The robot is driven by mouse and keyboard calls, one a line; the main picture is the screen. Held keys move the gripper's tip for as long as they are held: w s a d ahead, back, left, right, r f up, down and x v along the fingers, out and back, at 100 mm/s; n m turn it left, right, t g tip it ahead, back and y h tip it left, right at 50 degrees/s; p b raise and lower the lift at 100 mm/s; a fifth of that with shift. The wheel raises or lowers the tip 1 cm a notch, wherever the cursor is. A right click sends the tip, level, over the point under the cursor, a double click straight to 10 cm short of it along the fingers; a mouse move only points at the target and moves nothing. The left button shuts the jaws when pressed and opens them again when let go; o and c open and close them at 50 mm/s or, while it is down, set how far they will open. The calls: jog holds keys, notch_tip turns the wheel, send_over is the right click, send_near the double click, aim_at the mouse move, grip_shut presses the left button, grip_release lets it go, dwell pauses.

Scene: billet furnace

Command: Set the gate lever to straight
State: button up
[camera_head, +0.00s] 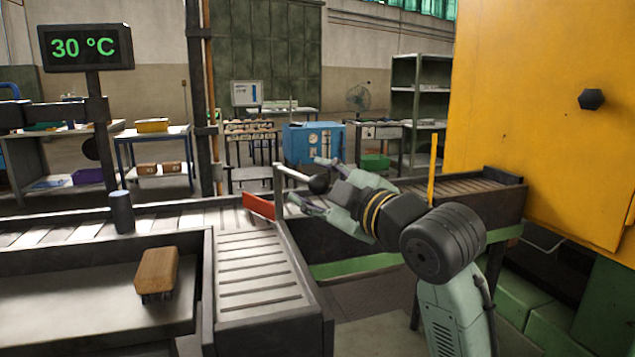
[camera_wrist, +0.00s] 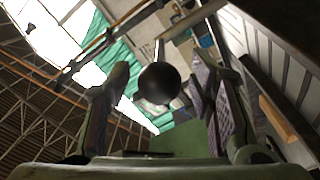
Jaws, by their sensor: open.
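The gate lever is a light rod (camera_head: 295,174) with a black ball knob (camera_head: 320,184), joined to an upright post (camera_head: 279,187) at the roller track. A red gate plate (camera_head: 259,206) stands slanted beside the post, at the junction of the tracks. My gripper (camera_head: 311,184) is open, with one finger on each side of the knob. In the wrist view, the knob (camera_wrist: 159,83) sits between the two spread fingers, with a visible gap at the left finger; contact on the right is unclear.
A roller branch (camera_head: 255,270) runs toward the camera, and the main roller track (camera_head: 475,188) continues right toward the yellow furnace (camera_head: 545,110). A brown wooden-topped block (camera_head: 157,270) and a dark cylinder (camera_head: 121,212) are at left. A yellow post (camera_head: 433,168) stands near my arm.

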jog(key=shift+c, duration=0.3)
grip_shut()
dwell(0.3)
